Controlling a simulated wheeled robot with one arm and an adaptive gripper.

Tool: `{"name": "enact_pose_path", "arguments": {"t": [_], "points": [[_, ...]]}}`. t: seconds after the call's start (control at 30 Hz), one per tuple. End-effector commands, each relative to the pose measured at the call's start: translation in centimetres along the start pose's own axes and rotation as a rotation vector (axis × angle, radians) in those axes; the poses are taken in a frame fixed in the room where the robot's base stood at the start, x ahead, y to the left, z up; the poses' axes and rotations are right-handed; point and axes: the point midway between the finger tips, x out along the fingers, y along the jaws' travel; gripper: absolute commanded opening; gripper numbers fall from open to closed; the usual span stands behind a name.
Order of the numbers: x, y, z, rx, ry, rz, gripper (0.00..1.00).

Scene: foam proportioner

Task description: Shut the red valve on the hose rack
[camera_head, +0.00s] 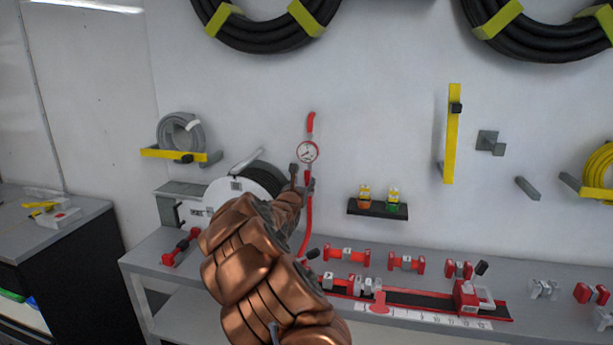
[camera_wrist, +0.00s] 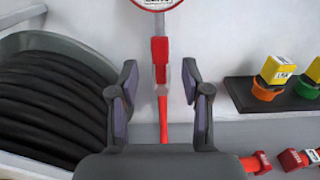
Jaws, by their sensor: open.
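A red valve (camera_wrist: 160,50) shows in the wrist view, with a grey part at its middle, on an upright line below a round gauge. A red hose (camera_wrist: 163,118) runs down from it. In the head view the gauge (camera_head: 307,152) is on the wall side, with the valve area just below it, partly hidden by my arm. My gripper (camera_wrist: 160,80) is open, one finger on each side of the valve line. I cannot tell how deep the fingers reach, and no contact shows. My gripper (camera_head: 303,180) also shows in the head view, just below the gauge.
A hose reel (camera_head: 235,195) with black hose stands left of my gripper. A small dark shelf (camera_head: 377,209) with two colourful bottles is on the wall to the right. The grey bench (camera_head: 540,270) holds several red and silver fittings. Black hose coils hang above.

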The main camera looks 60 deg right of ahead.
Motion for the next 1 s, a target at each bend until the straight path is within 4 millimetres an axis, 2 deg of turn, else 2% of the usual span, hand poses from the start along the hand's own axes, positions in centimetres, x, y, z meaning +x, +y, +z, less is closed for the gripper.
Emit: {"name": "enact_pose_path", "arguments": {"t": [0.3, 0.5, 1.0], "points": [[3.0, 0.1, 0.1, 0.004, 0.002, 0.001, 0.48], [4.3, 0.0, 0.1, 0.003, 0.001, 0.0, 0.48], [4.9, 0.0, 0.1, 0.001, -0.001, -0.001, 0.47]]}}
